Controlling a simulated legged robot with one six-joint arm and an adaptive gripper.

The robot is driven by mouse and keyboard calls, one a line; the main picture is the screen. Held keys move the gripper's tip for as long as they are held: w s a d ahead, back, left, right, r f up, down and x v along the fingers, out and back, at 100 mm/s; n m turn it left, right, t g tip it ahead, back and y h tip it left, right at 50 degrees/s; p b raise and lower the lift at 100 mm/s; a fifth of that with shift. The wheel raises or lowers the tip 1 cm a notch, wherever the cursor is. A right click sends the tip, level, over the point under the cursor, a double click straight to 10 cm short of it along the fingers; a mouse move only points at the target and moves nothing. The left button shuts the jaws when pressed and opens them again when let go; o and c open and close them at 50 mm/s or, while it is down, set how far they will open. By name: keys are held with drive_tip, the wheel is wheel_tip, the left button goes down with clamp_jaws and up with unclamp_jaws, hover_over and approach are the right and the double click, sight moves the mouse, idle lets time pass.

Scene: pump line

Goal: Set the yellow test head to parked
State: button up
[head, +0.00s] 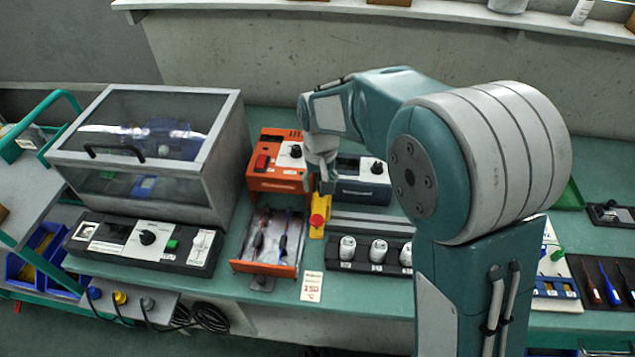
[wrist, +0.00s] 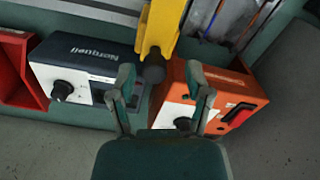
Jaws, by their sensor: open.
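The yellow test head (wrist: 160,27) is a yellow bar with a dark round end, at the top middle of the wrist view. In the head view a yellow piece (head: 317,231) with a red knob stands between the orange unit and the dark-blue unit; my gripper partly hides its back. My gripper (wrist: 161,70) is open, with one finger on each side of the dark end. I cannot tell whether they touch. In the head view my gripper (head: 321,172) points down just behind the red knob.
The orange unit (head: 275,179) and the dark-blue unit (head: 360,190) flank my gripper closely. An open drawer (head: 264,267) holds tools. A rack of white-capped jars (head: 363,265) stands right of it. A clear-lidded cabinet (head: 225,140) stands left. My arm hides part of the bench.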

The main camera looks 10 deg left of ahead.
wheel_tip(320, 180, up, 12)
drive_tip(key=shift+a+f, duration=0.25)
idle(0.3)
drive_tip(key=s+d+r+m+t, duration=0.1)
drive_tip(key=s+d+r, duration=0.25)
drive_tip(key=d, duration=0.35)
drive_tip(key=s+d+r+m+t, duration=0.1)
drive_tip(key=s+d+r+t, duration=0.15)
drive_tip(key=s+d, duration=0.35)
drive_tip(key=s+d+f+m+t, duration=0.1)
drive_tip(key=s+d+f+t, duration=0.1)
drive_tip(key=s+d, duration=0.7)
drive_tip(key=shift+s+f+m, duration=0.3)
drive_tip(key=shift+s+f, duration=0.05)
drive_tip(key=shift+s, duration=0.85)
